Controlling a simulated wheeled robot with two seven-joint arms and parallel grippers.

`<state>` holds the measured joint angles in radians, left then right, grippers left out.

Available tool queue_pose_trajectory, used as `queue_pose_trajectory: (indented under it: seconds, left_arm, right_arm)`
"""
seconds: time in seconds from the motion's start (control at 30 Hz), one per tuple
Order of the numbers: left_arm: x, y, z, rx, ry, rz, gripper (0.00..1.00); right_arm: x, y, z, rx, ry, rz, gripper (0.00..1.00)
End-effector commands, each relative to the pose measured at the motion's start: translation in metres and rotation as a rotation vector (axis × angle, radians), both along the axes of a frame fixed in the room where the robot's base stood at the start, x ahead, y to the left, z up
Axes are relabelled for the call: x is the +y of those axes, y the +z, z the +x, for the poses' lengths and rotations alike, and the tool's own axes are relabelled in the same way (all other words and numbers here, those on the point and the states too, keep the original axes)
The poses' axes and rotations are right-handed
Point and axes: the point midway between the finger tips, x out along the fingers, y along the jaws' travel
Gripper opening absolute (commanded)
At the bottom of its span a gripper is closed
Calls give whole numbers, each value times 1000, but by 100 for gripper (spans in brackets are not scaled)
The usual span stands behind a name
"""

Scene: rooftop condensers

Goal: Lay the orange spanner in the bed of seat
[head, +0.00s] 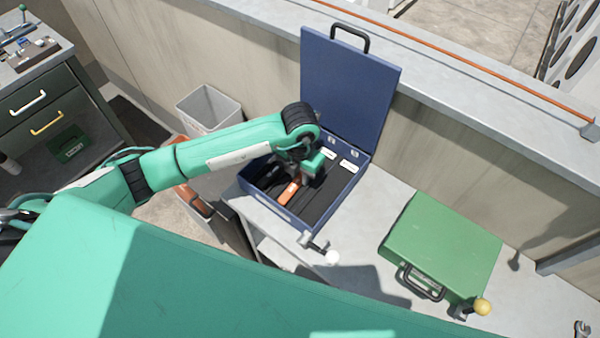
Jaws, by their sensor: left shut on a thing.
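An open blue case (335,203) stands on the grey bench, its lid upright at the back. Its inside is dark, with long beds and pale labels along the back edge. My left gripper (296,181) reaches down into the case from above and is shut on the orange spanner (289,192). The spanner shows as a short orange length at the gripper, over the dark beds; the arm hides part of it. I cannot tell whether it touches the bed. The label text is too small to read. My right gripper is not in view.
A closed green case (441,246) lies on the bench to the right, with a yellow-knobbed lever (481,307) by it. A white-knobbed lever (331,257) is at the blue case's front. A grey bin (208,108) stands behind my left arm. Bare bench (385,190) lies between the cases.

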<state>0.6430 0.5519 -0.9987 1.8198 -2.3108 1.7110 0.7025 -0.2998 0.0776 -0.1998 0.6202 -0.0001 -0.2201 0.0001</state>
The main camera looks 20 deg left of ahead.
Motion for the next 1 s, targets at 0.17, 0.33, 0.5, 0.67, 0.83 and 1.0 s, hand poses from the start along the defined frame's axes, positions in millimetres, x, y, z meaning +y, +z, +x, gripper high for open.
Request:
queue_pose_trajectory:
  seconds: [0.17,0.33,0.5,0.67,0.83,1.0]
  left_arm:
    - [0,-2,0,1,0,0,0]
    - [0,-2,-1,2,0,1,33]
    - [1,-3,-1,2,1,3,47]
    - [1,-2,-1,2,1,4,47]
    - [0,15,1,-2,-1,1,47]
    - [0,53,1,-6,-1,0,47]
  right_arm:
    - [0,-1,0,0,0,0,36]
    - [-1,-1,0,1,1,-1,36]
    - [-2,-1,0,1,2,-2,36]
    - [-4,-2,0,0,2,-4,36]
    - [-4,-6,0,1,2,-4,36]
    - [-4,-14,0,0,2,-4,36]
